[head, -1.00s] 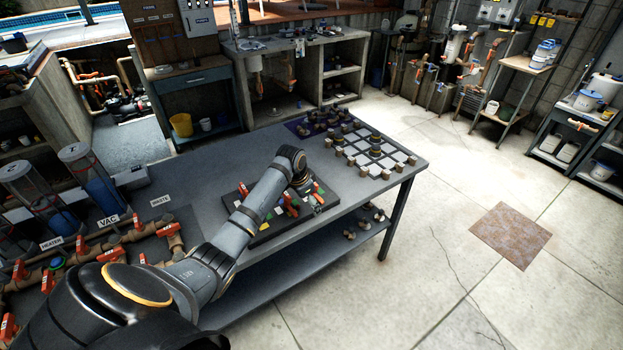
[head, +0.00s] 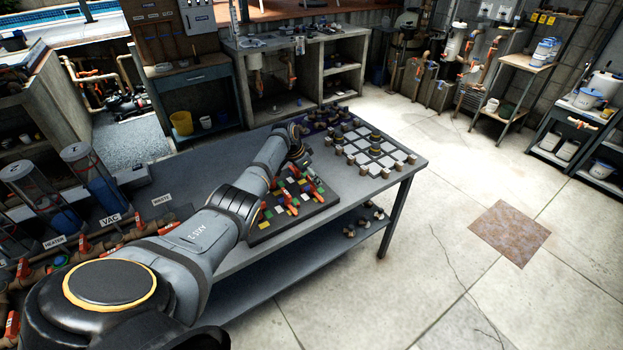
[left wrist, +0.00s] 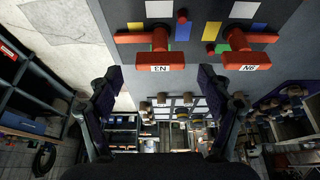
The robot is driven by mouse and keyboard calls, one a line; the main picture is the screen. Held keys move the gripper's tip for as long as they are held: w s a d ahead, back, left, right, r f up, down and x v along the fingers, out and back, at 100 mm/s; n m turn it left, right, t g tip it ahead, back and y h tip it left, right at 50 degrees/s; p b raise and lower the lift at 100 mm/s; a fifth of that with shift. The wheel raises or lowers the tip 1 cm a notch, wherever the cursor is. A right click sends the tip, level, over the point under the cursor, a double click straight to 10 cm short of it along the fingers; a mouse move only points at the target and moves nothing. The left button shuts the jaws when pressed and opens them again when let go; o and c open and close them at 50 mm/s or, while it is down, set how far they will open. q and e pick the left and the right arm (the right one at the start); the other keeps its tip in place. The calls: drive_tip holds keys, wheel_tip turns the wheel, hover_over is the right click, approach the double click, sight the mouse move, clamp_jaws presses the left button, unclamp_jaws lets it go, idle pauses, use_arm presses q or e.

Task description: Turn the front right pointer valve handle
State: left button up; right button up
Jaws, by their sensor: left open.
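The valve board (head: 300,216) is a dark panel with coloured squares and red handles, lying on the grey workbench. In the left wrist view, two red pointer valve handles show at the top: one (left wrist: 160,58) at centre-left and one (left wrist: 246,58) to the right. Each has a crossbar and a small white label; I cannot tell which is the front right one. My left gripper (left wrist: 156,80) is open and empty, with dark fingers below and beside the centre-left handle, not visibly touching it. In the head view it hangs (head: 303,158) over the board's far end. My right gripper is out of view.
A pale tile grid (head: 368,150) with small blocks and a purple mat (head: 318,118) with pieces lie beyond the board. Labelled pipes with red handles (head: 70,258) run along the left.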

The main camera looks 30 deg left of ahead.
use_arm(q)
drive_tip(key=shift+x, duration=1.05)
drive_tip(key=c, duration=1.2)
